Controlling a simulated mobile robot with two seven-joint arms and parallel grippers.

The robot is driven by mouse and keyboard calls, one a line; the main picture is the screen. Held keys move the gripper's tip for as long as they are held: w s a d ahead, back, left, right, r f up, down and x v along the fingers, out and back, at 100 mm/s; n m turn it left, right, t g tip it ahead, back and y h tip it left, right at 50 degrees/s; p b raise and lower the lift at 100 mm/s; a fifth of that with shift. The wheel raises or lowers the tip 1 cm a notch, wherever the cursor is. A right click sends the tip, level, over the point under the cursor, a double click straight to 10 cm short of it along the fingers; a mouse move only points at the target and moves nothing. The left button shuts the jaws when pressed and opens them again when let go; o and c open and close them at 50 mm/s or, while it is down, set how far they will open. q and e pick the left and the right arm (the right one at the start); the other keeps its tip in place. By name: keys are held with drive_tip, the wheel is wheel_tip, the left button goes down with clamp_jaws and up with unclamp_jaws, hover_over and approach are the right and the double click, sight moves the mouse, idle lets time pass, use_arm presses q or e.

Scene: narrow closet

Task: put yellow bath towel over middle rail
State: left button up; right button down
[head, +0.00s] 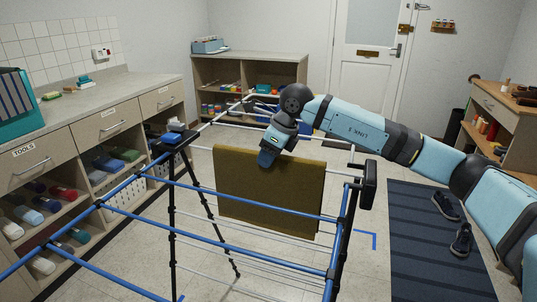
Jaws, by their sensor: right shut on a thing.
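The yellow bath towel (258,188) looks dark mustard and hangs as a flat, nearly square panel. It is at the far part of the drying rack. A blue rail (300,211) of the rack passes in front of its lower part. Whether its top edge lies over a rail or only hangs from my gripper, I cannot tell. My right gripper (267,160) comes down from above and is shut on the towel near the middle of its top edge. Its fingertips are mostly hidden. My left gripper is not in view.
The rack's blue front rails (220,245) cross the foreground on black legs. A counter (90,108) with drawers and open shelves runs along the left. A low shelf unit (210,72) stands behind. A dark striped mat (425,255) with shoes lies at right.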

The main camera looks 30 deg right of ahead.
drive_tip(key=shift+r, duration=0.15)
drive_tip(key=c, duration=0.6)
unclamp_jaws()
drive_tip(key=p+v, duration=0.1)
drive_tip(key=v, duration=1.2)
drive_tip(key=shift+s+r, duration=0.15)
drive_tip(key=shift+r, duration=0.2)
drive_tip(key=shift+d, duration=0.1)
